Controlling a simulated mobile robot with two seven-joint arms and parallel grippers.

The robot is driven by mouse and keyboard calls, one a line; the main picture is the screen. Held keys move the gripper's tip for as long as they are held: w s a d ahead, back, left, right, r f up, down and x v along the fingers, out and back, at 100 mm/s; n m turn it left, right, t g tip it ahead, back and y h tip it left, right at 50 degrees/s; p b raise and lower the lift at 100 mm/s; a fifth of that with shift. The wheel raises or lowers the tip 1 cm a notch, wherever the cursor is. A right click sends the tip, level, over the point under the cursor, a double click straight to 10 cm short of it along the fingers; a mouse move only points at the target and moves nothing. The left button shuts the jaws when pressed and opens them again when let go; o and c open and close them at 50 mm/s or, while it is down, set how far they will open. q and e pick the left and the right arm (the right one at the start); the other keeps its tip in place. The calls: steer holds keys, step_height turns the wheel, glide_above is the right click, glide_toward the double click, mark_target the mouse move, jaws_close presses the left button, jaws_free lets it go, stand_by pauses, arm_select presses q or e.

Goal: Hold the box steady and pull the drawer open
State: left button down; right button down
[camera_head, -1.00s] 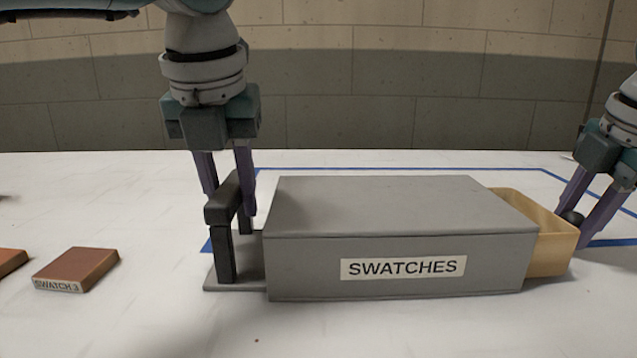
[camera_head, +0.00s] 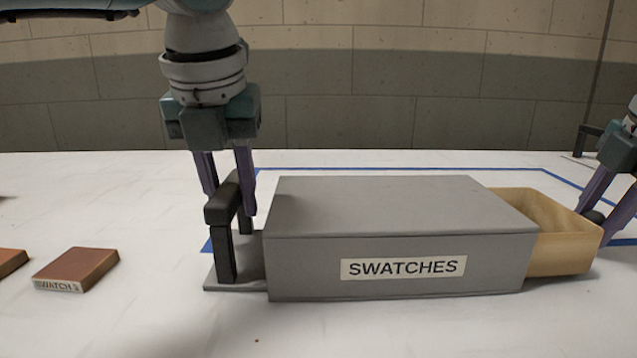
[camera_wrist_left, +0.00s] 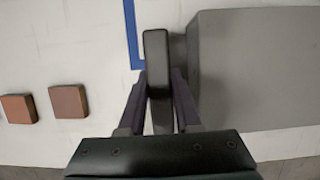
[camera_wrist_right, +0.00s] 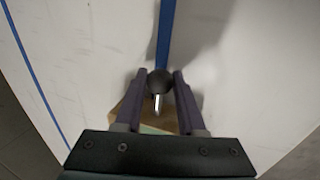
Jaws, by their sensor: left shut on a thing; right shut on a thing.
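The grey box (camera_head: 400,215) labelled SWATCHES stands on the white table; its top also shows in the left wrist view (camera_wrist_left: 260,70). My left gripper (camera_head: 230,208) is shut on the black handle (camera_head: 222,240) at the box's left end, seen between the fingers in the left wrist view (camera_wrist_left: 157,60). The tan drawer (camera_head: 565,245) sticks out of the box's right end, partly open. My right gripper (camera_head: 602,225) is shut on the drawer's dark round knob (camera_head: 593,217), which also shows between the fingers in the right wrist view (camera_wrist_right: 159,82). The drawer's inside is mostly hidden.
A brown swatch (camera_head: 77,269) labelled SWATCH 3 lies on the table at left, with another brown swatch (camera_head: 10,262) at the picture's left edge. A blue tape line (camera_head: 400,169) runs behind the box. The table front is clear.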

steer(key=shift+d, duration=0.25)
steer(key=shift+d, duration=0.9)
steer(key=shift+c, duration=2.1)
jaws_free()
steer(key=shift+a, duration=0.1)
steer(key=shift+r, duration=0.1)
